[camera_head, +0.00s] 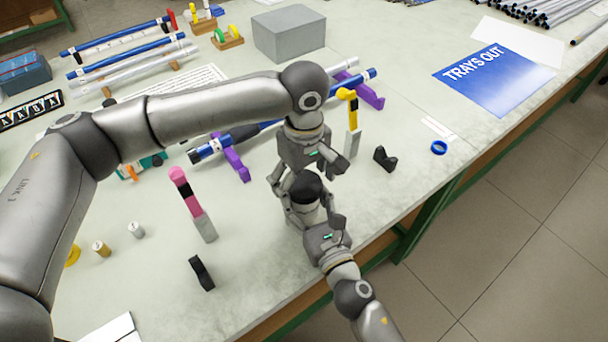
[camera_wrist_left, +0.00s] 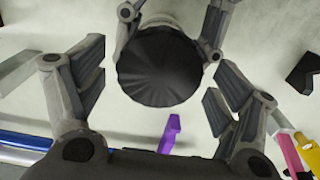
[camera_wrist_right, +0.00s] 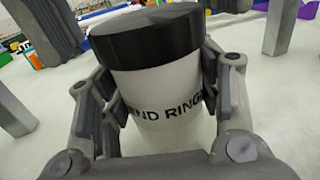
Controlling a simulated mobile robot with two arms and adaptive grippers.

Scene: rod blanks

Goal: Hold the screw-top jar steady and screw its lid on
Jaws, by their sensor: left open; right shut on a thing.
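The screw-top jar (camera_wrist_right: 158,105) is white with dark lettering and stands upright on the table. Its black ribbed lid (camera_wrist_right: 146,34) sits on top of it; how tightly it is seated cannot be told. The lid also shows in the head view (camera_head: 307,187) and from above in the left wrist view (camera_wrist_left: 160,68). My right gripper (camera_wrist_right: 160,110) is shut on the jar's body, one finger on each side. My left gripper (camera_wrist_left: 155,90) is above the lid, open, with its fingers apart on either side and clear of it.
A pink-topped post (camera_head: 190,200) stands left of the jar and a yellow-topped post (camera_head: 351,120) behind it. Small black holders (camera_head: 202,273) (camera_head: 385,158) and purple rod supports (camera_head: 236,163) are nearby. The table's front edge is close to my right arm.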

